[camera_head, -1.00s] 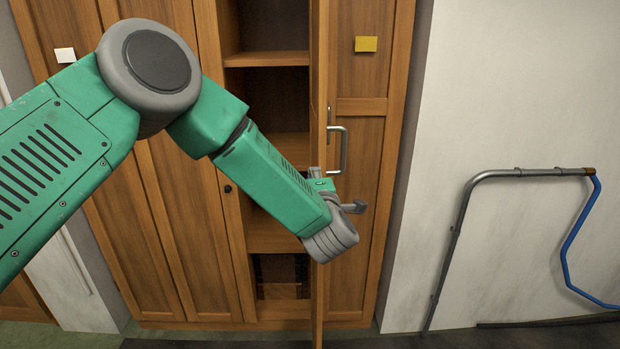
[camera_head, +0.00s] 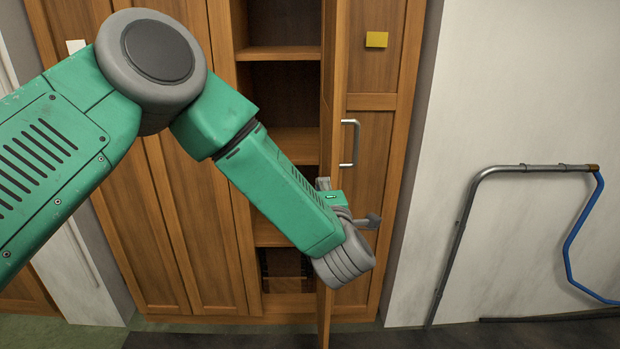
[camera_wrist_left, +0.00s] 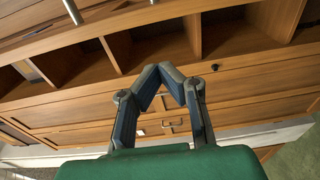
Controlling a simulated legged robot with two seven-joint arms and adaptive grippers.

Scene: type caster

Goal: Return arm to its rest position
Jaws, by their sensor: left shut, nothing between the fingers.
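My left arm (camera_head: 285,190) comes in from the left in the head view and reaches in front of an open wooden cabinet. The left gripper's fingers are mostly hidden behind the wrist there. In the left wrist view, the dark fingers of my left gripper (camera_wrist_left: 166,76) come together at the tips with nothing between them. The cabinet's wooden shelves and panels lie beyond them. My right gripper does not show.
The cabinet's open door (camera_head: 329,160) stands edge-on close to my left wrist. A door handle (camera_head: 351,143) is just above it. A metal rail (camera_head: 462,215) with a blue hose (camera_head: 574,240) stands along the white wall at right. Wall space between is clear.

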